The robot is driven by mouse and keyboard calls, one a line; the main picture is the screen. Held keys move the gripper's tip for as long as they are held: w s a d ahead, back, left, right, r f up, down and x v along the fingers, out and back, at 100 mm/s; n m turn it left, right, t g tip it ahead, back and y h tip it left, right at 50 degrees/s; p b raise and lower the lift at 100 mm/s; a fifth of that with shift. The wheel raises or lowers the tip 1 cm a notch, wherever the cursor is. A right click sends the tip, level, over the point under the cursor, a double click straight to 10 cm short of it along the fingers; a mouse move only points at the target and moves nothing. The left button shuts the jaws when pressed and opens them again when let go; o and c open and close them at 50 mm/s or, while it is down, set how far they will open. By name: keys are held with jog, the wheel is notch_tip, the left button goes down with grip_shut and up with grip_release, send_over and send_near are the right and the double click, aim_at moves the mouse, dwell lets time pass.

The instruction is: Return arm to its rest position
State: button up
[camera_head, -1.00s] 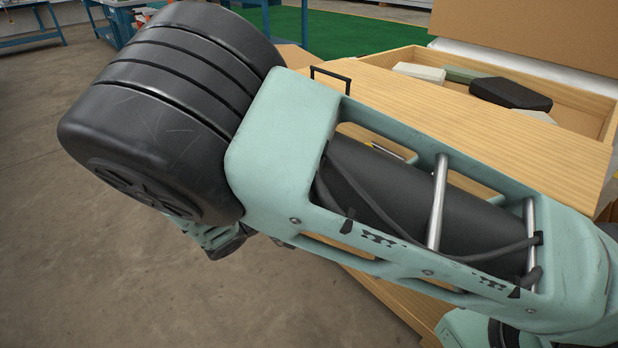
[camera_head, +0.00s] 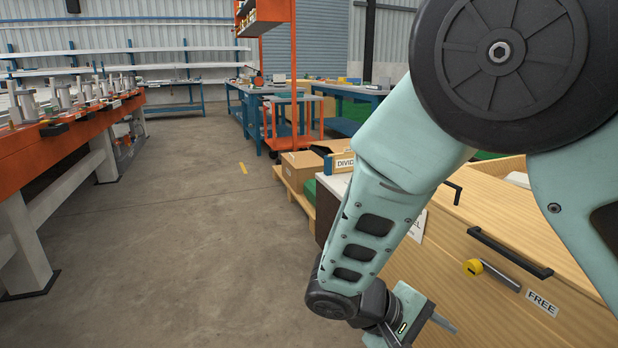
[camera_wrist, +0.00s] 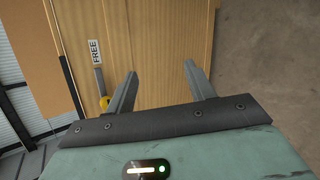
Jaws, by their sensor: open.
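My gripper (camera_head: 428,325) is at the lower middle of the head view, partly cut off by the bottom edge, at the end of my folded arm. In the wrist view my gripper (camera_wrist: 158,82) has its two fingers spread wide apart with nothing between them. Behind the fingers is the wooden cabinet (camera_wrist: 150,35), and the concrete floor is to the right. The gripper appears apart from the cabinet front.
The wooden cabinet (camera_head: 455,285) stands at the right, with a black handle (camera_head: 509,252), a yellow-ended knob (camera_head: 473,268) and a FREE label (camera_head: 541,303). An orange jig bench (camera_head: 60,150) stands at the left. The floor (camera_head: 190,240) between is clear.

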jog(key=s+a+r+n+y, duration=0.2)
jog(key=s+a+r+y, duration=0.15)
jog(key=s+y, duration=0.3)
jog(key=s+a+r+n+y, duration=0.1)
jog(key=s+a+r+y, duration=0.2)
jog(key=s+r+y, duration=0.35)
notch_tip(320, 180, up, 29)
jog(key=s+h+p, duration=0.2)
jog(key=p, duration=2.8)
jog(key=shift+d+r+p, duration=0.15)
jog(key=shift+d+p, duration=0.05)
jog(key=shift+p, duration=0.15)
